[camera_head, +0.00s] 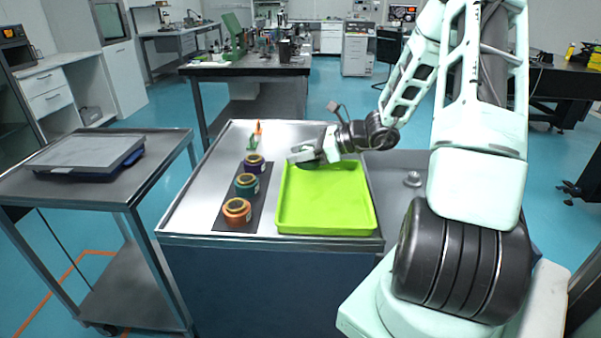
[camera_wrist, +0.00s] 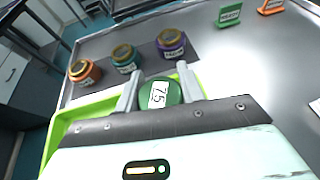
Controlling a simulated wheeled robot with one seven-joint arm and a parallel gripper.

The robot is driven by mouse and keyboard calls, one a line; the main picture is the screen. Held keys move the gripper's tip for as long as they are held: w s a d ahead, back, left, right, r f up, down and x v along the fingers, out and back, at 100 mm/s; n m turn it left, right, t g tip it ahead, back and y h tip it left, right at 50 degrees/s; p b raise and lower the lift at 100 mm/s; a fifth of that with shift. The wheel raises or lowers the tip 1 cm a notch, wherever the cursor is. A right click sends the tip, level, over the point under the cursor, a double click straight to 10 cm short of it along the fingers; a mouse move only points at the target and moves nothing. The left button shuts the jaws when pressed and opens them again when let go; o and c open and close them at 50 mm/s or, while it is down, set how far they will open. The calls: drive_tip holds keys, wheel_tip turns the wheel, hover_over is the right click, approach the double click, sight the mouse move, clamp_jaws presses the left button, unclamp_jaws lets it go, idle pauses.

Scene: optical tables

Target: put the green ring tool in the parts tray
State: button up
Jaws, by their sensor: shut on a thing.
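My gripper (camera_head: 301,157) hangs over the far left part of the lime-green parts tray (camera_head: 325,219). In the wrist view my gripper (camera_wrist: 160,88) is shut on the green ring tool (camera_wrist: 161,93), a dark green round piece with a white number label, held between its two fingers. I cannot make out the tool in the head view. The tray's edge also shows below my gripper in the wrist view (camera_wrist: 57,133). The tray looks empty in the head view.
An orange (camera_head: 237,212), a teal (camera_head: 247,186) and a purple ring piece (camera_head: 255,165) stand on a dark mat left of the tray. Small green (camera_head: 252,142) and orange (camera_head: 258,128) labelled stands are behind. A small metal piece (camera_head: 413,179) lies right of the tray.

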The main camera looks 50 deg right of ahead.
sight(287, 171)
drive_tip(key=shift+f, duration=2.15)
drive_tip(key=o, duration=0.8)
drive_tip(key=shift+f+b, duration=0.15)
drive_tip(key=shift+b, duration=0.15)
drive_tip(key=shift+c, duration=0.2)
